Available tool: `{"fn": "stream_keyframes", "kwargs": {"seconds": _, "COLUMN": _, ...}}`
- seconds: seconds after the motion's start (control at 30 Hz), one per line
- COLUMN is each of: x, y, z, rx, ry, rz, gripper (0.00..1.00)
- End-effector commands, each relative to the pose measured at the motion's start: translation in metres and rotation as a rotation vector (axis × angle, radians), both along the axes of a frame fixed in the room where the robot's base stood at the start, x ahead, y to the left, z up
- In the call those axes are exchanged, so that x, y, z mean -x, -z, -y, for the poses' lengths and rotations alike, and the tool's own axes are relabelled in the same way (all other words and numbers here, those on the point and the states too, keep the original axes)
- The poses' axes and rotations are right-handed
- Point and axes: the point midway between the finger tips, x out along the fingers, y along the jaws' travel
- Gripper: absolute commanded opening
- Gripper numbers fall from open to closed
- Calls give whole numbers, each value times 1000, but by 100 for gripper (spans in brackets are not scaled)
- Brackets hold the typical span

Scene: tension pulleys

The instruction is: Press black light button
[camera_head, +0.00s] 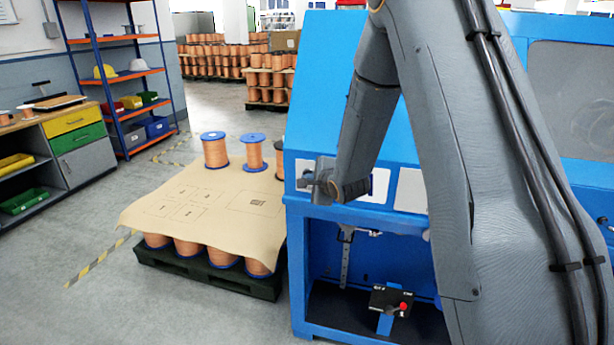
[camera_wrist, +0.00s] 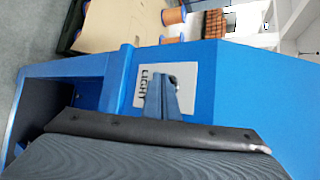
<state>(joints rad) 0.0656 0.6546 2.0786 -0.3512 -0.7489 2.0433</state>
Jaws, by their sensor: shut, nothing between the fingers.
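The white plate lettered LIGHT (camera_wrist: 146,88) is on the blue machine (camera_wrist: 225,85) in the wrist view. A small dark spot at my fingertips may be the black light button, mostly hidden by the fingers. My gripper (camera_wrist: 170,82) is shut and empty, its tips over the right part of the plate. I cannot tell whether they touch the button. In the head view my gripper (camera_head: 309,182) is at the machine's front left, in front of a white plate (camera_head: 303,167); no button can be made out there.
Below the panel is an open bay with a small black control box (camera_head: 391,301) bearing a red knob. Left of the machine, copper wire spools (camera_head: 215,152) stand on a cardboard sheet (camera_head: 160,200) over a pallet. A shelf rack (camera_head: 125,90) stands farther left, with clear floor between.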

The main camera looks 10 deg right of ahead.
Motion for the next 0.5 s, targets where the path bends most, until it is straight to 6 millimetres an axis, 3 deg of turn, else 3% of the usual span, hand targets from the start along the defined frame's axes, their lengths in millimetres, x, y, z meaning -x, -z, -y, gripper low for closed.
{"fn": "stream_keyframes", "kwargs": {"seconds": 0.5, "x": 14, "y": -1, "z": -9, "rx": -1, "ry": -2, "rz": -1, "gripper": 0}}
